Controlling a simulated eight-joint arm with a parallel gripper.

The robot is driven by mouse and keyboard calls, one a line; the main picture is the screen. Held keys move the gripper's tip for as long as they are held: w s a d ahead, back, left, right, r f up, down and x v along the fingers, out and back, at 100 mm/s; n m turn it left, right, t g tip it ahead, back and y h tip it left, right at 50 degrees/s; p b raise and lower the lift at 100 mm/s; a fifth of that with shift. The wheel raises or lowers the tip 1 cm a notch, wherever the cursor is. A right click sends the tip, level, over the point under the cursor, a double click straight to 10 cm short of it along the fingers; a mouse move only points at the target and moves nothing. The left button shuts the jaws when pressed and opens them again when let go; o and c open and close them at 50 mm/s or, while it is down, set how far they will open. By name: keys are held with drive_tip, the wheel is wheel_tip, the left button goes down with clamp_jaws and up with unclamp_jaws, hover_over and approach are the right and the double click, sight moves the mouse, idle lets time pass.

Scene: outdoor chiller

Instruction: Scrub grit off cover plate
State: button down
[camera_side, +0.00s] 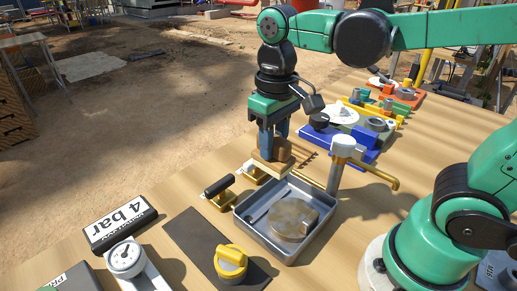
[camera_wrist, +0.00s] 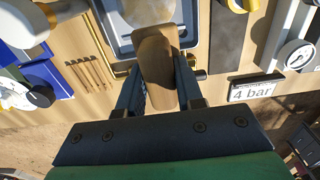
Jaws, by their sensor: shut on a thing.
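My gripper (camera_side: 273,140) is shut on a wooden brush (camera_side: 270,158), a tan block with a paler underside. It holds the brush above the far left edge of the grey metal tray (camera_side: 243,222), apart from the plate. The round cover plate (camera_side: 292,220) lies in the tray, brownish and dirty-looking, with a raised block at its right. In the wrist view the brush (camera_wrist: 157,65) sits between both fingers and partly hides the tray (camera_wrist: 115,42); only part of the plate (camera_wrist: 150,10) shows at the top.
A grey post with a brass spout (camera_side: 345,150) stands close to the tray's right. A black-handled brass piece (camera_side: 219,189) is at its left. A yellow knob (camera_side: 231,262), gauge (camera_side: 126,258) and "4 bar" sign (camera_side: 121,221) are in front. Blue holders (camera_side: 345,145) stand behind.

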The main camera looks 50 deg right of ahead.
sight(289, 152)
drive_tip(key=shift+s+d+f, duration=0.75)
drive_tip(key=shift+s+f, duration=0.1)
drive_tip(key=shift+s, duration=0.15)
drive_tip(key=shift+f, duration=0.1)
drive_tip(key=shift+f, duration=3.8)
drive_tip(key=shift+f, duration=0.6)
